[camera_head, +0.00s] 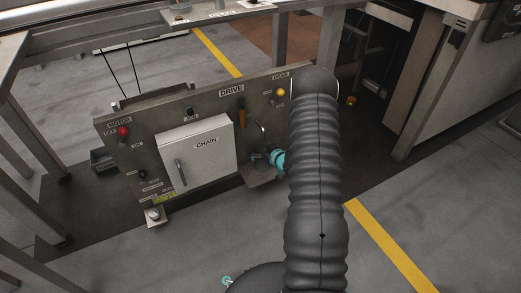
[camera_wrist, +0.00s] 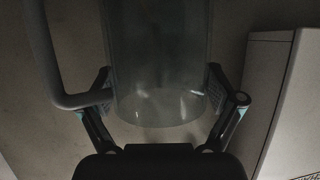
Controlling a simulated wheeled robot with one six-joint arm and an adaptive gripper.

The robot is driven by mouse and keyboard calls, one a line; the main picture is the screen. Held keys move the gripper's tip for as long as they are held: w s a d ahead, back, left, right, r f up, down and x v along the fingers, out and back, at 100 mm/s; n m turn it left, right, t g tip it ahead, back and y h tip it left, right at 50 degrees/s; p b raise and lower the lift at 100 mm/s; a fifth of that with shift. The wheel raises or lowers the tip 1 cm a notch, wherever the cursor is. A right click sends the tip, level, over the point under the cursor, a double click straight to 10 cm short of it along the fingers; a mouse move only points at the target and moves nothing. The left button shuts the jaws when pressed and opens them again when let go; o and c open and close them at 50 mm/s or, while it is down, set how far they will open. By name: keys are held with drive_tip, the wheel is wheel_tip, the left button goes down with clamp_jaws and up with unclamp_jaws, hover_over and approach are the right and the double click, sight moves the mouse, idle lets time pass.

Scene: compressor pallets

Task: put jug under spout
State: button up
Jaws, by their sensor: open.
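In the wrist view a clear jug (camera_wrist: 160,60) with a grey handle (camera_wrist: 66,98) on its left stands between the two fingers of my gripper (camera_wrist: 160,92). The fingers are spread, one on each side of the jug; I cannot tell whether they touch it. In the head view my gripper's teal part (camera_head: 277,160) shows beside a small shelf (camera_head: 258,178) on the grey panel. A thin curved spout (camera_head: 262,130) shows above the shelf. My arm hides much of this area, and the jug is not clear there.
The grey panel (camera_head: 222,112) carries a white box (camera_head: 196,153) labelled CHAIN, a red button (camera_head: 124,132) and an orange lever (camera_head: 242,116). The white box edge also shows at the right of the wrist view (camera_wrist: 268,90). Metal table legs stand at left and behind. The front floor is clear.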

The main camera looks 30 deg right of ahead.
drive_tip(key=shift+r, duration=0.1)
drive_tip(key=shift+s+r, duration=0.15)
drive_tip(key=shift+s, duration=0.05)
drive_tip(key=p+v, duration=0.1)
drive_tip(key=v, duration=1)
drive_tip(key=s+a+r+g+h, duration=0.1)
drive_tip(key=a+r+g+h, duration=0.15)
drive_tip(key=r, duration=0.95)
drive_tip(key=s+a+r+g+h, duration=0.1)
drive_tip(key=a+r+h, duration=0.15)
drive_tip(key=r, duration=0.85)
drive_tip(key=s+a+r+g+y, duration=0.1)
drive_tip(key=s+a+r, duration=0.2)
drive_tip(key=s+a, duration=0.2)
drive_tip(key=s+a+r+m+g, duration=0.1)
drive_tip(key=s+a+r, duration=0.3)
drive_tip(key=s, duration=0.8)
drive_tip(key=s+a+r+m+g+y, duration=0.1)
drive_tip(key=s+a+r+g, duration=0.1)
drive_tip(key=s+a+r, duration=0.2)
drive_tip(key=s+a, duration=0.3)
drive_tip(key=s, duration=0.2)
drive_tip(key=shift+a+y, duration=0.2)
drive_tip(key=shift+y, duration=0.1)
drive_tip(key=shift+r, duration=0.1)
